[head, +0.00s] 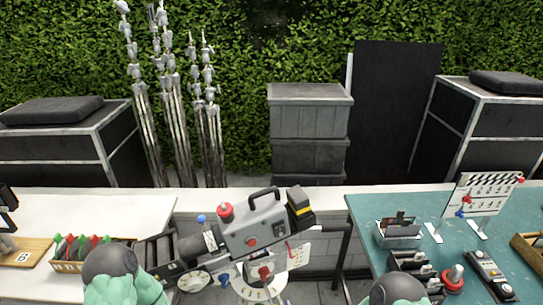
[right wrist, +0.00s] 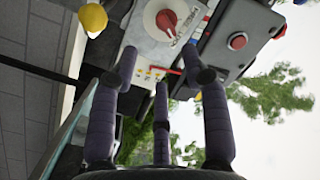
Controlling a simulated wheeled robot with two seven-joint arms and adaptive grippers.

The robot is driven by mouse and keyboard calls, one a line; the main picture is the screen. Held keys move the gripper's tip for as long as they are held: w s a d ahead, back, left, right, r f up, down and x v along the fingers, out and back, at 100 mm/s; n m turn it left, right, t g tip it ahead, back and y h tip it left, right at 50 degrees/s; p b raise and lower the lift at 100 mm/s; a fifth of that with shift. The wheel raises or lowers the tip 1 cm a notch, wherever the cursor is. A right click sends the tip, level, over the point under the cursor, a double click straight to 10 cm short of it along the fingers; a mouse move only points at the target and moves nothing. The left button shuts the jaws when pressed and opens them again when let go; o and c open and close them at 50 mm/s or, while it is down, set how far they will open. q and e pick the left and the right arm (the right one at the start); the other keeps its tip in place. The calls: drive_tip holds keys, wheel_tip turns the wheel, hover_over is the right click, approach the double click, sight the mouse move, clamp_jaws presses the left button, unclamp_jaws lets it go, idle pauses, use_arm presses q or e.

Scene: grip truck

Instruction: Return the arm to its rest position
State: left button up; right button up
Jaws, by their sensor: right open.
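My right gripper (right wrist: 160,64) shows in the right wrist view with its dark fingers spread and nothing between them. Beyond the fingertips is a light grey device panel with a red knob (right wrist: 165,18) and a red button (right wrist: 237,40); whether the fingers touch it I cannot tell. In the head view, rounded dark and green parts of my arms show at the bottom left and bottom right. Neither gripper can be made out there. My left gripper is out of view.
A grey film camera (head: 255,226) stands centre front. A green-topped table (head: 365,215) at right holds a clapperboard (head: 484,193), a control box (head: 493,277) and small trays. A white table (head: 110,209) at left holds a crate of coloured items (head: 68,266). Grey cases (head: 310,118) stand behind.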

wheel_tip(320, 180, down, 11)
drive_tip(key=d+g+h+b, duration=0.1)
drive_tip(key=d+g+b, duration=0.1)
drive_tip(key=g, duration=0.3)
drive_tip(key=s+d+f+g+h+b, duration=0.1)
drive_tip(key=s+d+f+g+b, duration=0.2)
drive_tip(key=s+f+g, duration=0.8)
drive_tip(key=s+d+f, duration=0.1)
drive_tip(key=s+f, duration=0.1)
drive_tip(key=s, duration=0.1)
drive_tip(key=shift+f, duration=0.3)
